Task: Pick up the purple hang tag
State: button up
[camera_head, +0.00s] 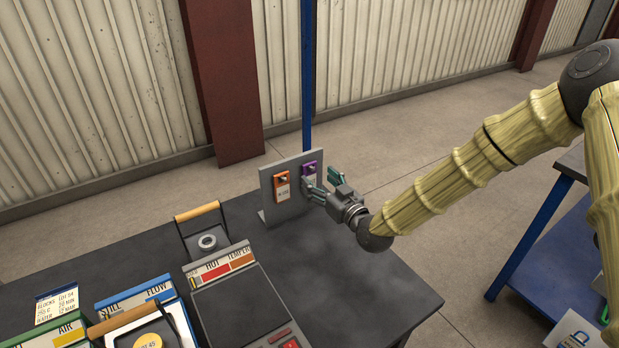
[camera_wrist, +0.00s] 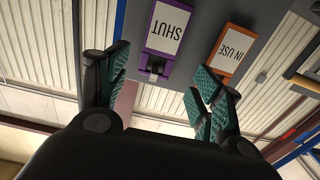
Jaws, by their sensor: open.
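The purple hang tag (camera_head: 309,167) hangs on the upright grey board (camera_head: 266,187) at the back of the dark table. In the wrist view the purple tag (camera_wrist: 168,30) shows upside down with a white label reading SHUT and a dark peg or clip at its end. My gripper (camera_head: 319,183) is right in front of the board, beside the purple tag and partly covering it in the head view. In the wrist view my open gripper (camera_wrist: 158,66) has its teal-padded fingers apart, with the tag beyond the gap. Nothing is between the fingers. I cannot tell any contact.
An orange hang tag (camera_head: 282,187) reading IN USE hangs left of the purple one, close to one finger in the wrist view. A panel (camera_head: 240,300), a handled block (camera_head: 204,235) and several labelled trays fill the table's left. The table's right (camera_head: 370,285) is clear.

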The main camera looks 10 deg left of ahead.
aim_at(308, 168)
jog(key=shift+x, duration=2)
jog(key=shift+w+d, duration=0.15)
jog(key=c, duration=0.9)
